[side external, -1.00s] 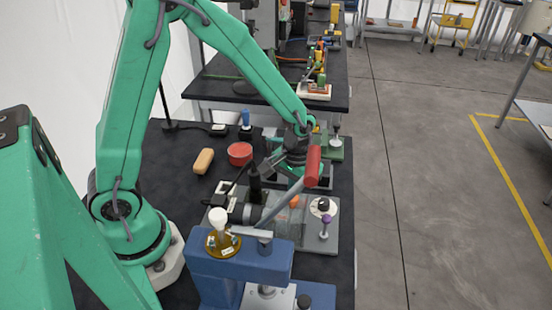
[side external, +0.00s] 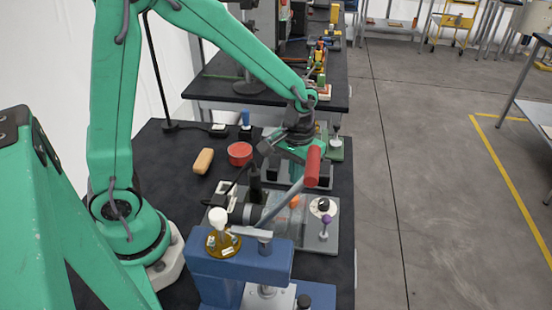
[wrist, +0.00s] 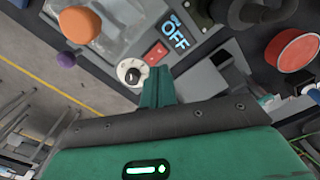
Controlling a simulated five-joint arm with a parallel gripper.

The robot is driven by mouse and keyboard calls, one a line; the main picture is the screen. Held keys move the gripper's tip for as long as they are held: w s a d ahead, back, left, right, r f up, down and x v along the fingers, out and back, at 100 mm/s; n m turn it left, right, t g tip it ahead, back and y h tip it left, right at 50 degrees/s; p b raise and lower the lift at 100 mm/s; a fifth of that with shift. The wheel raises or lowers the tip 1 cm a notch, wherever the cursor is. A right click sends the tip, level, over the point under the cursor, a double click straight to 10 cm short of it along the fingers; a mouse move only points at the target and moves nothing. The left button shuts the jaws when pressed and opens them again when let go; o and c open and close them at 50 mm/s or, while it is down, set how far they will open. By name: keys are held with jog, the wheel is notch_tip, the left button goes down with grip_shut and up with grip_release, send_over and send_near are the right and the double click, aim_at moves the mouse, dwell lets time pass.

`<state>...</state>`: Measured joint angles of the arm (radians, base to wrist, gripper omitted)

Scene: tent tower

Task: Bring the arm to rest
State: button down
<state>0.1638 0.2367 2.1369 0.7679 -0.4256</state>
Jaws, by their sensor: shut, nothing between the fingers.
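My gripper (side external: 294,154) hangs over the bench, above the grey machine (side external: 290,238) and behind the red lever grip (side external: 312,166), which partly hides it. Its fingertips are hard to make out there. In the wrist view the green fingers (wrist: 158,84) are together and empty. A lit "OFF" display (wrist: 177,33), a red switch (wrist: 156,54) and a black dial on a white disc (wrist: 132,73) lie beyond them.
A red round container (side external: 240,153) and a tan block (side external: 203,161) lie on the black bench. The purple knob (side external: 327,220) stands right of the lever.

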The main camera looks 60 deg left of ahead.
jog(key=shift+r, duration=0.3)
jog(key=s+a+r+m+t, duration=0.1)
jog(key=s+a+r+t, duration=0.1)
jog(key=s+r, duration=0.4)
jog(key=s+a+r+m+t, duration=0.2)
jog(key=s+a+r+t, duration=0.1)
jog(key=s+r, duration=0.4)
jog(key=shift+s+a+r+t, duration=0.3)
jog(key=shift+a+r, duration=0.2)
jog(key=shift+r, duration=0.75)
dwell(0.4)
